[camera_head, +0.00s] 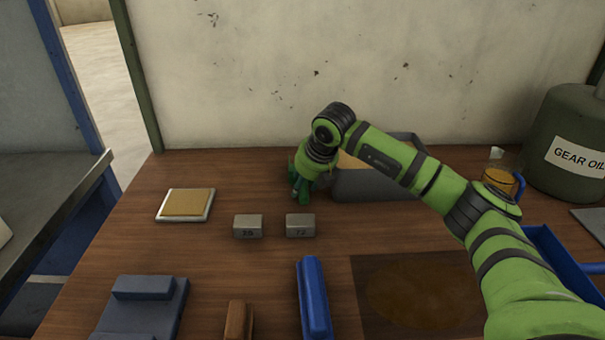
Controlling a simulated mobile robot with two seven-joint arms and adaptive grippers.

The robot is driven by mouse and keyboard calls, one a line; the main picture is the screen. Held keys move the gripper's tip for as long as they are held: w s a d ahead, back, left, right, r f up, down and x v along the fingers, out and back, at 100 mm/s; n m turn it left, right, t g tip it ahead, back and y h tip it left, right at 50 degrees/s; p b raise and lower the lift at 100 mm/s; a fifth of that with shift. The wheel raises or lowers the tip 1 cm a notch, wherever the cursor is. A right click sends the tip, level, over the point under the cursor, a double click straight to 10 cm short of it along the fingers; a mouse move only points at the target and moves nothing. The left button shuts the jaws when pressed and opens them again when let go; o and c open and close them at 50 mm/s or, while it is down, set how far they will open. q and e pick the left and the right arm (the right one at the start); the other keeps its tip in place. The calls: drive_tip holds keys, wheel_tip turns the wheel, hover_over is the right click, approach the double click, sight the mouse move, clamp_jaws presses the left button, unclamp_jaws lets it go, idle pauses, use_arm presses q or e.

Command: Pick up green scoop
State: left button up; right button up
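My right arm reaches in from the right, and its gripper (302,188) points down at the left end of a grey bin (375,186). A dark green shape shows right at the fingertips. It may be part of the green scoop, but it blends with the gripper and is too small to tell apart. The wrist and forearm cover part of the bin and what lies behind them. Whether the fingers are open or shut does not show. My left gripper is not in view.
Two grey blocks (248,226) (300,225) stand in front of the gripper. A tan pad on a white tray (160,216) lies left. A blue bar (314,298), blue-grey block (143,307) and brown piece (238,320) lie nearer. A gear oil drum (570,140) stands right.

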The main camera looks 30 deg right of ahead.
drive_tip(key=shift+w+f, duration=0.25)
drive_tip(key=shift+f, duration=0.3)
drive_tip(key=shift+f, duration=0.2)
drive_tip(key=shift+r, duration=0.1)
clamp_jaws()
